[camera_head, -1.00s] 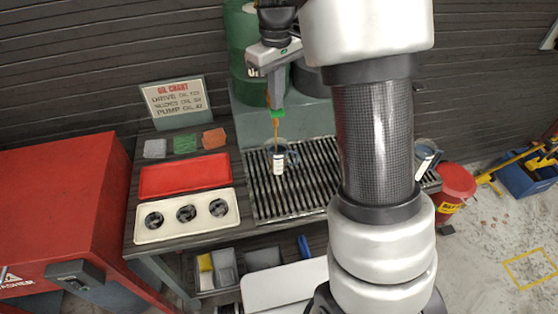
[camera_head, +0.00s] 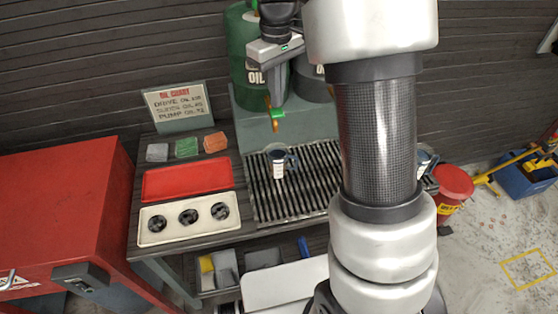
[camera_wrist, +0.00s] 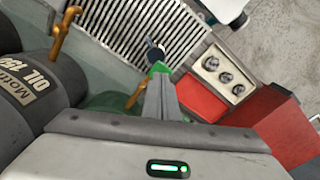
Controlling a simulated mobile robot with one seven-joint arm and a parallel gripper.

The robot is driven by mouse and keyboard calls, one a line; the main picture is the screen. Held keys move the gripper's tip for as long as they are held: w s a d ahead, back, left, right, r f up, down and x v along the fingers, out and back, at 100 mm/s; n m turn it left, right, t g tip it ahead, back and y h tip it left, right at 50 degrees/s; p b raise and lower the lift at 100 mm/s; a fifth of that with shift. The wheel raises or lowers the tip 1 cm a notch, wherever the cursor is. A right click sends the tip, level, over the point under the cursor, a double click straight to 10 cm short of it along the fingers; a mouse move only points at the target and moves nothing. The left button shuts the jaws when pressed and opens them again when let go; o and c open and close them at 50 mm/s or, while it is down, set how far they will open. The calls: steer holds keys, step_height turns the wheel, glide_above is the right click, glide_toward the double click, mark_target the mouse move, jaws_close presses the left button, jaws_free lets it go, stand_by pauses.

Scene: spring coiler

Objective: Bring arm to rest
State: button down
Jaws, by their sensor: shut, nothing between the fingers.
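My gripper (camera_head: 278,100) hangs in front of the green oil drum, pointing down, with its fingers together and nothing between them. In the wrist view its shut fingers (camera_wrist: 160,88) point toward a green tap handle (camera_wrist: 158,68) on a brass tap (camera_wrist: 135,96). The same green handle (camera_head: 278,114) sits just below the fingertips in the head view; I cannot tell whether they touch. A measuring jug (camera_head: 277,164) stands upright on the slatted drip grate (camera_head: 315,190) below the tap. No oil stream shows between tap and jug.
A green drum (camera_head: 240,65) and a dark drum (camera_wrist: 55,95) stand behind the grate. A red tray (camera_head: 187,180) and a cream tray (camera_head: 160,235) with dark round parts lie left. A second jug (camera_head: 424,158) is partly hidden by my arm. A red bin (camera_head: 453,185) stands right.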

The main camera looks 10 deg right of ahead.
step_height(320, 180, up, 4)
steer(key=shift+p, duration=1.15)
steer(key=shift+f, duration=0.1)
steer(key=shift+s+r, duration=0.2)
steer(key=shift+r, duration=0.15)
steer(key=s+r+m+t, duration=0.3)
steer(key=s+r, duration=0.6)
steer(key=s, duration=0.5)
steer(key=s+m+t, duration=0.2)
steer(key=s+m, duration=0.1)
steer(key=s, duration=0.7)
steer(key=shift+s+f+t, duration=0.3)
